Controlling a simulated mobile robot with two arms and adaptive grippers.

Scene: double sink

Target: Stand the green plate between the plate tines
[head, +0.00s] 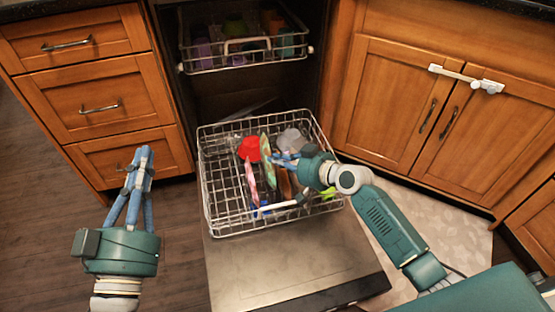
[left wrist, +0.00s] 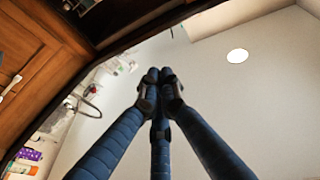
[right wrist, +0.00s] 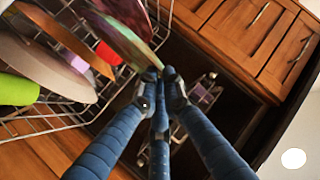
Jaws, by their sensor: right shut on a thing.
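The green plate (head: 266,160), with a multicoloured face, stands roughly on edge in the lower dishwasher rack (head: 222,215). My right gripper (head: 277,158) is shut on its rim. In the right wrist view the plate (right wrist: 128,40) reaches up and left from the closed fingertips (right wrist: 158,74). Its lower edge is hidden, so I cannot tell whether it sits between the plate tines. My left gripper (head: 143,158) is shut and empty, left of the rack over the floor. Its fingertips (left wrist: 160,76) meet in the left wrist view.
The rack also holds a red bowl (head: 249,148), a pink plate (head: 251,182), a brown-orange plate (head: 285,182) and a pale translucent item (head: 292,140). The upper rack (head: 245,65) hangs behind. The open door (head: 280,268) lies in front, with drawers (head: 98,100) at left.

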